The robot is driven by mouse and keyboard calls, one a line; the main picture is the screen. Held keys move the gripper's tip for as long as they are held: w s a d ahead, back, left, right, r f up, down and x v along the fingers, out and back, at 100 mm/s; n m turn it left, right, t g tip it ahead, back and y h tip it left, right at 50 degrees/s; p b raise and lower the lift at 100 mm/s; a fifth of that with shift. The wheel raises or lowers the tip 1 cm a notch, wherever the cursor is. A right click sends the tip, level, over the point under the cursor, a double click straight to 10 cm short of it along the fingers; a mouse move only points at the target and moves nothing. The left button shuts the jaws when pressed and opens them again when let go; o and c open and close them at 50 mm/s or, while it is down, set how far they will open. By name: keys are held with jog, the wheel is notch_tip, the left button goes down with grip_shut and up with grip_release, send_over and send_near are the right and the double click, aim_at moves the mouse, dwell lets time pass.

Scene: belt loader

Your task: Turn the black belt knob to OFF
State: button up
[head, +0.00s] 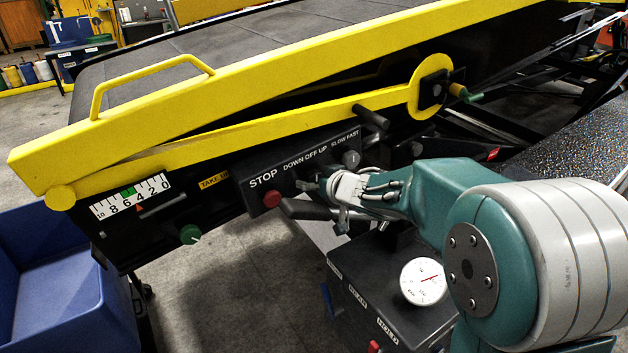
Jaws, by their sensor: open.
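The black control panel (257,199) on the loader's side carries the labels STOP, DOWN OFF UP and SLOW FAST. The belt knob's place is below DOWN OFF UP. My gripper (306,195) is there, open, and its fingers cover that spot. The knob itself and its pointer cannot be made out, nor whether the fingers touch it. The red STOP button (272,199) is just left of my gripper. A small dark speed knob (352,158) with a light mark sits below SLOW FAST, up and right of my gripper.
A yellow rail (270,80) runs above the panel, with a black lever grip (371,117) sticking out. A green knob (190,234) and a scale (130,197) are at left. A white gauge (423,281) sits below my arm. A blue bin (60,290) stands lower left.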

jog(key=v, duration=1.1)
jog(key=shift+s+d, duration=0.2)
jog(key=shift+s, duration=0.05)
jog(key=shift+d+r, duration=0.1)
